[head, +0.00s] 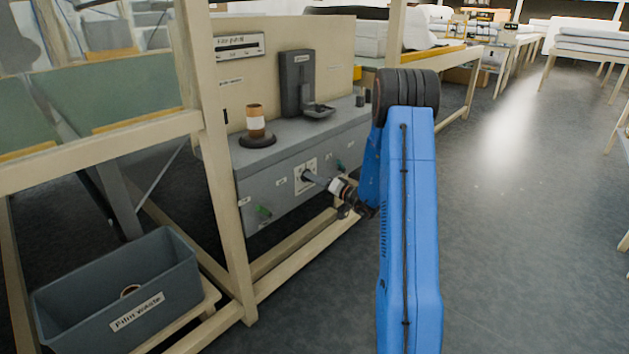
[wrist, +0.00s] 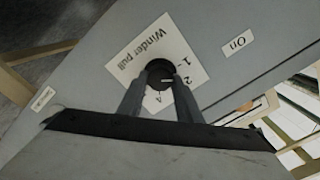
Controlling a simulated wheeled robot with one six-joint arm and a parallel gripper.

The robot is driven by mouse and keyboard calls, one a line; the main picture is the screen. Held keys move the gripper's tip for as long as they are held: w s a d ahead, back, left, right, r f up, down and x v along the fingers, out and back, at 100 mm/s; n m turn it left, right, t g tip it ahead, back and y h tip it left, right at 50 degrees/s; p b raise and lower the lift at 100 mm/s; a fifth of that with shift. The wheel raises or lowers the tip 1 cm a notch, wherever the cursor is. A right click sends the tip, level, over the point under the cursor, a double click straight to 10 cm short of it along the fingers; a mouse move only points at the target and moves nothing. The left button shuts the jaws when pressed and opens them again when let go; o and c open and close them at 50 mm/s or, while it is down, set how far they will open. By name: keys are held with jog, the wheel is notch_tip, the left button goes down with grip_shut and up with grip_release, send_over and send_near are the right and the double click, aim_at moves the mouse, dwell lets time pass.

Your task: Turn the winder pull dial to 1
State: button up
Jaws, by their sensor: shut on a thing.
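The winder pull dial (wrist: 160,70) is a small dark round knob on a white plate marked "Winder pull" (wrist: 143,48). In the wrist view a short light mark on the knob points right, roughly toward the 2. The 1 is printed just above the 2, and a 4 lies below the knob. My gripper (wrist: 160,86) has one finger on each side of the knob and is shut on it.
An "On" label (wrist: 238,41) is on the panel. A brown roll (head: 256,122) stands on the machine top. Wooden frame posts (head: 215,160) stand at the left, near a grey waste bin (head: 115,285). Floor at right is clear.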

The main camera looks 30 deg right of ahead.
jog(key=n, duration=0.5)
jog(key=shift+s+f, duration=0.1)
dwell(0.5)
jog(key=o, duration=1)
jog(key=shift+o, duration=0.2)
jog(key=v, duration=1.7)
jog(key=shift+s, duration=0.15)
